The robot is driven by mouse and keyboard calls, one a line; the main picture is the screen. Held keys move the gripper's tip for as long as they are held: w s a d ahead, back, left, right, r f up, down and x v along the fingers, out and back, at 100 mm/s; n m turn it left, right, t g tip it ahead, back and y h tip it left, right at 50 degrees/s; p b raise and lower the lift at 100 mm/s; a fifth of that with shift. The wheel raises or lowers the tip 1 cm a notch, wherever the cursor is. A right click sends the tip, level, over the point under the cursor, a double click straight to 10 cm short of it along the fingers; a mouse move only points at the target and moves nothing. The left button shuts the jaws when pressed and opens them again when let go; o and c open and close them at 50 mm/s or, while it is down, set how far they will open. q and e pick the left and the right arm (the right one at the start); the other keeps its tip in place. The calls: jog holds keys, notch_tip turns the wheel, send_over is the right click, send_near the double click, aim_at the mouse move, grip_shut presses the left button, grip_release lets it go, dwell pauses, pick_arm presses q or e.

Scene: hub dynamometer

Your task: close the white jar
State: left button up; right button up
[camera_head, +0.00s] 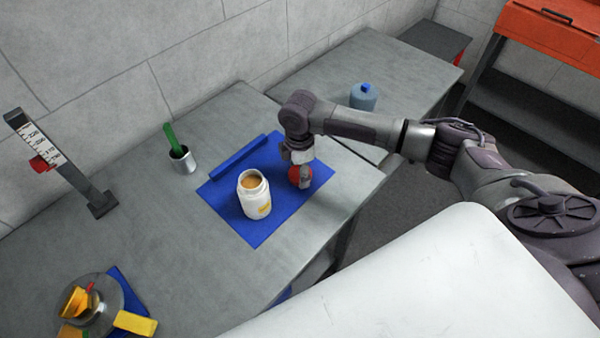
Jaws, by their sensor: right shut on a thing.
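The white jar (256,200) stands upright and open on a blue mat (258,234). Light brown contents show inside its mouth, and a yellow label is on its front. My right gripper (301,179) is just right of the jar, low over the right part of the mat. It is shut on a red round thing (295,174), which looks like a lid; the fingers hide part of it. I cannot tell whether the red thing touches the mat. My left gripper is not in view.
A blue bar (238,156) lies along the mat's back edge. A metal cup (183,160) with a green handle stands behind left. A gauge stand (98,203) is at left, and a round tray (97,300) with yellow pieces at front left. A blue-grey bottle (363,98) stands on the far table.

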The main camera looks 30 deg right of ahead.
jog(key=shift+r, duration=0.15)
jog(key=shift+r, duration=0.25)
jog(key=r, duration=0.2)
jog(key=r+b, duration=0.1)
jog(key=shift+s+d+r, duration=0.2)
jog(key=shift+d+r, duration=0.1)
pick_arm(q)
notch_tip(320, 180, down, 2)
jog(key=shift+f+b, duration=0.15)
jog(key=shift+b, duration=0.5)
pick_arm(e)
jog(key=s+d+r, duration=0.6)
jog(key=s+d, duration=0.1)
jog(key=s, duration=0.1)
jog(key=shift+s+r, duration=0.25)
jog(key=shift+r, duration=0.05)
jog(key=s+a+r+m, duration=0.2)
jog(key=a+m, duration=0.4)
jog(key=m, duration=0.2)
jog(key=s+a+r+m, duration=0.2)
jog(key=a+m, duration=0.5)
jog(key=m, duration=0.1)
jog(key=shift+s, duration=0.2)
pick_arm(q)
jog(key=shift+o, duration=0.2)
pick_arm(e)
jog(key=shift+a, duration=0.1)
